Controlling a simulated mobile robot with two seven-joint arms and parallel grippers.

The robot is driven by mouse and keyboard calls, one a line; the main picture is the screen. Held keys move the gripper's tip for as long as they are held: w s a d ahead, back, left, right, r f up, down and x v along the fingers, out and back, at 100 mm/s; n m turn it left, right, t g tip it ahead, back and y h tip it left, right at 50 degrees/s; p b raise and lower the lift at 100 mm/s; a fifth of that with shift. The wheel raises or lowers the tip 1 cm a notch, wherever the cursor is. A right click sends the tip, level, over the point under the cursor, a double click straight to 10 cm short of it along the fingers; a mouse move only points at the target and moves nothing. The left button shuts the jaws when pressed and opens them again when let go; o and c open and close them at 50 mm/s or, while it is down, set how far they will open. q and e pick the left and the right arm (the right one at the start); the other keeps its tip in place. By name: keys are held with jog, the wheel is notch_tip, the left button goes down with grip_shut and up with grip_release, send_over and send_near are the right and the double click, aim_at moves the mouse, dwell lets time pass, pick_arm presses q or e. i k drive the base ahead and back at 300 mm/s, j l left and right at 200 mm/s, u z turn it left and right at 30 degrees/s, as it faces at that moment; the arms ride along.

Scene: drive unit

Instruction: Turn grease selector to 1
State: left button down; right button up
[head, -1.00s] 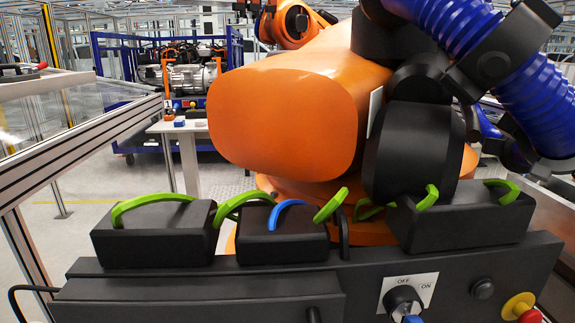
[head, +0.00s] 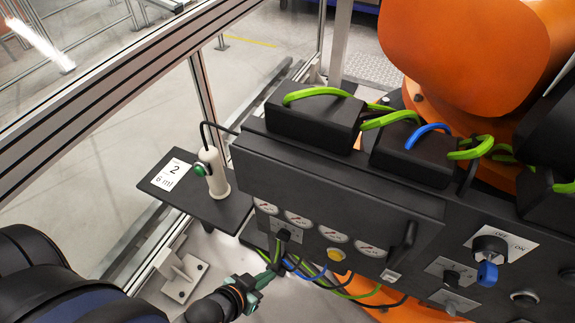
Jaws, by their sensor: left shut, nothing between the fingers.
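A cream upright dispenser (head: 214,176) with a green and black round part (head: 201,169) on its side stands on a small black shelf at the left. A white card (head: 171,174) beside it reads "2" and "6 ml". I cannot tell for certain whether that round part is the grease selector, and no other part is marked as such. My left gripper (head: 265,278) is shut and empty, with its green fingertips low in front of the panel, near the hanging cables. It is below and to the right of the dispenser, apart from it. My right gripper is out of view.
A metal frame rail (head: 110,75) runs along the left. An orange robot (head: 465,50) stands behind.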

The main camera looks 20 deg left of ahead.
aim_at(283, 235)
jog(key=u, duration=0.8)
